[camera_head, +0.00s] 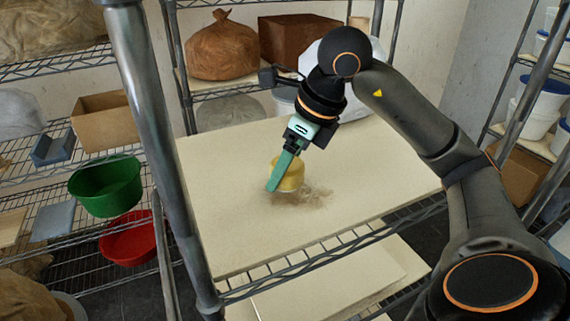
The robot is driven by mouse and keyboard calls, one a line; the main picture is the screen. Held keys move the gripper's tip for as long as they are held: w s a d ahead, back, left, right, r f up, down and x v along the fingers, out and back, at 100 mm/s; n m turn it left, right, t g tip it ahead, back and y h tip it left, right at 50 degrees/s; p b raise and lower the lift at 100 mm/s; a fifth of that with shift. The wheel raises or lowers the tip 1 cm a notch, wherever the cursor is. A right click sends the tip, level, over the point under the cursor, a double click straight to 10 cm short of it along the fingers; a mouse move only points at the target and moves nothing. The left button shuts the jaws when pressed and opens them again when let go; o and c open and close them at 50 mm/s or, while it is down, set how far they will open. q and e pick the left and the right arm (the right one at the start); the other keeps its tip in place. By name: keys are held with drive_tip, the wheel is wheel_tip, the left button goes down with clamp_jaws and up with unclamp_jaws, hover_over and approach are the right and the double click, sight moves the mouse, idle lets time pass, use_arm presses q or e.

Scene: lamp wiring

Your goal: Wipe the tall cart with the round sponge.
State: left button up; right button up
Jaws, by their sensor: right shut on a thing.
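The tall cart's top (235,217) is a cream board on a wire shelf with metal posts. A brown dirty smudge (312,196) lies near its middle. My right gripper (281,176) reaches down from the right and is shut on the round yellow sponge (293,176). The sponge is low over the board at the smudge's upper left edge. It looks to be touching the board, but the green fingers hide part of it. My left gripper is not in view.
A metal post (160,130) rises at the cart's left. Shelves at the left hold a green bowl (106,186), a red bowl (130,237) and a cardboard box (104,120). A brown sack (221,46) stands behind. White buckets (541,105) stand on the right rack. The board's left part is clear.

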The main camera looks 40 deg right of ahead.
drive_tip(key=shift+f+b, duration=0.9)
drive_tip(key=shift+f, duration=0.1)
idle(0.3)
